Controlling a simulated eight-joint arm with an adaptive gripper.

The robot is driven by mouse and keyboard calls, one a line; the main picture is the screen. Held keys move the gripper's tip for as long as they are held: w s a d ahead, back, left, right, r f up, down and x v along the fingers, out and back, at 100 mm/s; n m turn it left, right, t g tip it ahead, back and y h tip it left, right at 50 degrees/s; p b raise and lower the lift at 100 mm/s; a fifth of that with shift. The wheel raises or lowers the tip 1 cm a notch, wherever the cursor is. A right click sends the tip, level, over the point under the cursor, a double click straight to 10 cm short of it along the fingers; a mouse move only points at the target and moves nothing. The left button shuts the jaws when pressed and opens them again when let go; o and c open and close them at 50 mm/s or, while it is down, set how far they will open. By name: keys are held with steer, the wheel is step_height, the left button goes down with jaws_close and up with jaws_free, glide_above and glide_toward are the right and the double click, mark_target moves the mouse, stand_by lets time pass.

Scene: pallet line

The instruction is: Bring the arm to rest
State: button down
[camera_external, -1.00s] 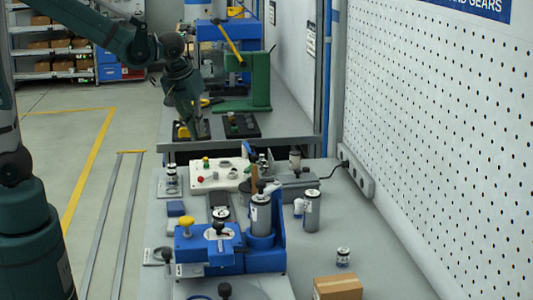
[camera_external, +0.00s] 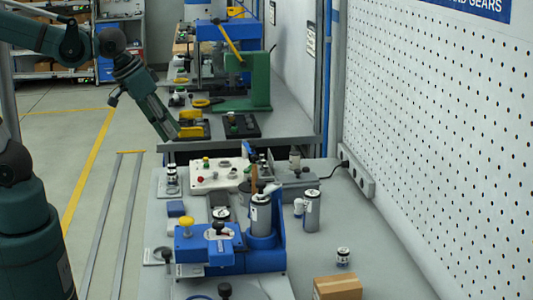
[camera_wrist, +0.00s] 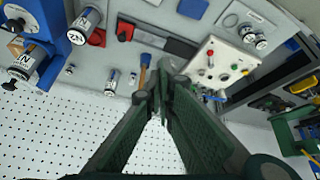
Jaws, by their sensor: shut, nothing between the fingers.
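My arm reaches in from the upper left of the external view and bends down to my gripper (camera_external: 168,134). The gripper appears in front of the near left corner of the far bench (camera_external: 285,143), raised above the floor or bench; its exact depth is hard to tell. In the wrist view my gripper (camera_wrist: 158,82) has its two green fingers meeting at the tips, shut and empty. No part is held.
The near bench holds a blue fixture (camera_external: 255,258), a white button panel (camera_external: 205,178), grey cylinders (camera_external: 312,212) and a cardboard box (camera_external: 338,288). A green stand (camera_external: 260,88) is on the far bench. A pegboard wall (camera_external: 440,130) closes the right. Floor at left is open.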

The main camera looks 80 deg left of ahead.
steer(key=s+d+m+t+h, duration=0.1)
steer(key=s+d+m, duration=0.3)
steer(key=s+d, duration=0.2)
steer(key=shift+d+r+t+h, duration=0.2)
steer(key=shift+d+t+h, duration=0.1)
steer(key=shift+d, duration=0.25)
steer(key=shift+a, duration=0.1)
steer(key=w+a+f+n+g, duration=0.1)
steer(key=w+a+f+n, duration=0.2)
steer(key=a+n, duration=0.6)
steer(key=w+a+f+n+g+h, duration=0.1)
steer(key=a+f+n, duration=0.4)
steer(key=a+n, duration=0.5)
steer(key=w+a+f+n+g, duration=0.3)
steer(key=a+n, duration=0.6)
steer(key=a, duration=0.3)
steer(key=shift+w+f+h, duration=0.3)
steer(key=shift+w+f, duration=0.5)
steer(key=shift+w, duration=0.2)
steer(key=shift+d+f, duration=0.1)
steer(key=shift+f, duration=0.05)
steer(key=shift+b+x, duration=0.5)
steer(key=shift+x, duration=4.35)
